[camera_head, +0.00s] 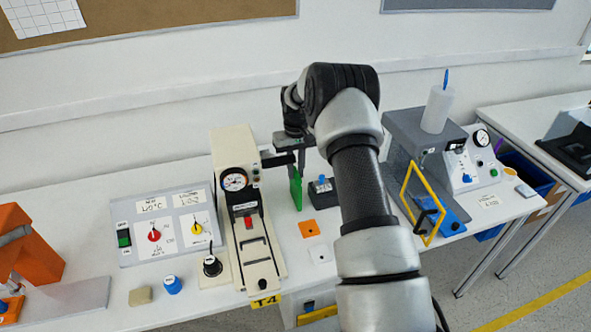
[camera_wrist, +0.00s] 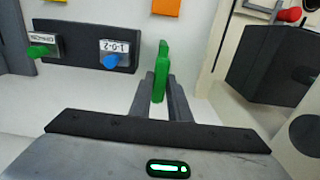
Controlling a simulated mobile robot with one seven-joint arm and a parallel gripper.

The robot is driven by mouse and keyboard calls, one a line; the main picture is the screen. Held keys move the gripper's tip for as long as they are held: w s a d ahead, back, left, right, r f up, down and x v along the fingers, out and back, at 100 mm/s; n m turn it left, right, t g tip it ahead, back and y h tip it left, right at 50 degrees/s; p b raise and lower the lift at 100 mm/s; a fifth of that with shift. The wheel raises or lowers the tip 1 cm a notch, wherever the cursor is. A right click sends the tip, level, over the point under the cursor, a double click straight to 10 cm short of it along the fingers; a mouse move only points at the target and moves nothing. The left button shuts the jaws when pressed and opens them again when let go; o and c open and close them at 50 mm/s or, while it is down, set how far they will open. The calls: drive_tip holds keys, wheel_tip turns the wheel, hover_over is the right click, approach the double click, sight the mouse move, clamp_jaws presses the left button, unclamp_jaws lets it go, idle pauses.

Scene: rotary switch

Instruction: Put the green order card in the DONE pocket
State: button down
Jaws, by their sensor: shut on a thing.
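The green order card (camera_head: 296,190) hangs upright below my gripper (camera_head: 292,160), above the white bench in the head view. In the wrist view, my gripper (camera_wrist: 160,95) is shut on the card (camera_wrist: 161,70), which stands edge-on between the two fingers. My arm covers part of the bench to the right of the card. I cannot make out a pocket marked DONE in either view.
A black switch box (camera_head: 322,193) with a blue knob stands right of the card. A cream press (camera_head: 240,180) stands close on the left. An orange square (camera_head: 309,228) and a white square (camera_head: 321,253) lie in front. A yellow-framed machine (camera_head: 421,204) is further right.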

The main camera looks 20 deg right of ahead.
drive_tip(key=shift+f, duration=0.15)
drive_tip(key=c, duration=1.7)
unclamp_jaws()
drive_tip(key=shift+o, duration=0.2)
